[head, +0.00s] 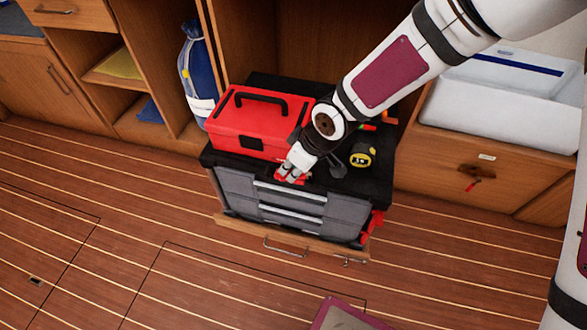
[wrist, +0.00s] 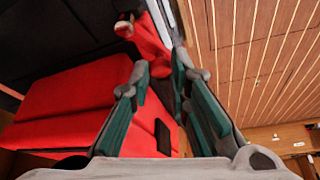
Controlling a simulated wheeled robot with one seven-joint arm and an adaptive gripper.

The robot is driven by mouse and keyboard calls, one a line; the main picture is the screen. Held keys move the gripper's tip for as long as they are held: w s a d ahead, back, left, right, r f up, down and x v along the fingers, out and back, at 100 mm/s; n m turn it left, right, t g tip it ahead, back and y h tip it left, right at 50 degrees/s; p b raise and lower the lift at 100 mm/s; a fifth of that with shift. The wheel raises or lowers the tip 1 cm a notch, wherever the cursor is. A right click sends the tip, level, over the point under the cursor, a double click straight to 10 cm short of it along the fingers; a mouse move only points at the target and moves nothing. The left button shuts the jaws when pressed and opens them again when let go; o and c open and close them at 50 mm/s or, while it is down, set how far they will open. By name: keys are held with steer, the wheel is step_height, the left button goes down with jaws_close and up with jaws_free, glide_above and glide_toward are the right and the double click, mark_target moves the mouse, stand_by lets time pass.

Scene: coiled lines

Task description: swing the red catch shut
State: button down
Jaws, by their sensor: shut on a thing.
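The red catch (head: 303,180) is at the top front edge of the grey tool chest (head: 237,185), partly hidden by my gripper. My gripper (head: 288,176) reaches down to it from the upper right. In the wrist view my gripper (wrist: 165,75) has its two fingertips on either side of the lower end of the red catch (wrist: 148,42), shut on it. The catch's upper end extends away toward the chest's dark top. Whether the catch is latched cannot be seen.
A red toolbox (head: 245,122) with a black handle stands on the chest, left of my gripper. A yellow and black tape measure (head: 362,155) lies to the right. Another red catch (head: 373,224) is on the chest's right side.

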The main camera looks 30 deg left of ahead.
steer(key=shift+w+a+f+m+t+b, duration=0.1)
steer(key=shift+w+m+t+b, duration=0.1)
steer(key=shift+m+b, duration=0.45)
steer(key=shift+w+a+m+t+b, duration=0.1)
steer(key=shift+m+t+b, duration=0.1)
steer(key=shift+m+b, duration=0.4)
steer(key=c, duration=1.5)
jaws_free()
steer(key=shift+n+p, duration=0.25)
steer(key=shift+p, duration=0.1)
